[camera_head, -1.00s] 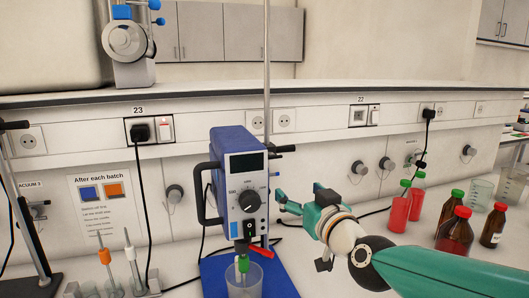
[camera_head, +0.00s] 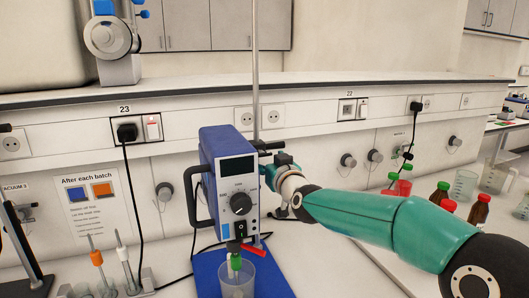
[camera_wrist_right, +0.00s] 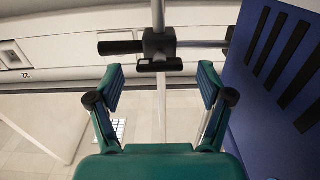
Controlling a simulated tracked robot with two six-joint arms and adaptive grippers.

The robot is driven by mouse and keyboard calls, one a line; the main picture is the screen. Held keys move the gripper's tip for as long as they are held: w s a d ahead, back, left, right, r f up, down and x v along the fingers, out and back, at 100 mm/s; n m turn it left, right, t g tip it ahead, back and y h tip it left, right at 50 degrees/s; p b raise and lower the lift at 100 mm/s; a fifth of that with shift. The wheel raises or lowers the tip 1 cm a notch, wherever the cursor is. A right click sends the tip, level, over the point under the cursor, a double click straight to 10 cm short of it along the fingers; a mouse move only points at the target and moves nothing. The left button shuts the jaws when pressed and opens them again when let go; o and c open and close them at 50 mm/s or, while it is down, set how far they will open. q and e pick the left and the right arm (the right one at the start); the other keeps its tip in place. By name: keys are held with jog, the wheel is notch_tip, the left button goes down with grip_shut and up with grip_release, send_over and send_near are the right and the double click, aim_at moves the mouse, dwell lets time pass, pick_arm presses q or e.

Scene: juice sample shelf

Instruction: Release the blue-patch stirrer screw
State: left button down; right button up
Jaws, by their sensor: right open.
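The stirrer (camera_head: 221,150) is a blue box with a dark display and a round black knob, standing over a beaker (camera_head: 238,278). Behind it a black clamp (camera_head: 268,145) joins it to a vertical metal rod (camera_head: 255,60). In the right wrist view the clamp (camera_wrist_right: 159,42) has a dark handle (camera_wrist_right: 121,47) pointing left and a wide black screw head (camera_wrist_right: 159,66) facing me. My right gripper (camera_wrist_right: 160,78) is open and empty, its fingers either side of the screw head's line and just short of it. In the head view its fingertips are partly hidden by the stirrer.
The stirrer's blue side (camera_wrist_right: 275,90) is close to the right finger. Probes (camera_head: 124,258) stand at left. The shelf edge (camera_head: 330,85) runs behind.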

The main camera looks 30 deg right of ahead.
jog(key=shift+x, duration=1)
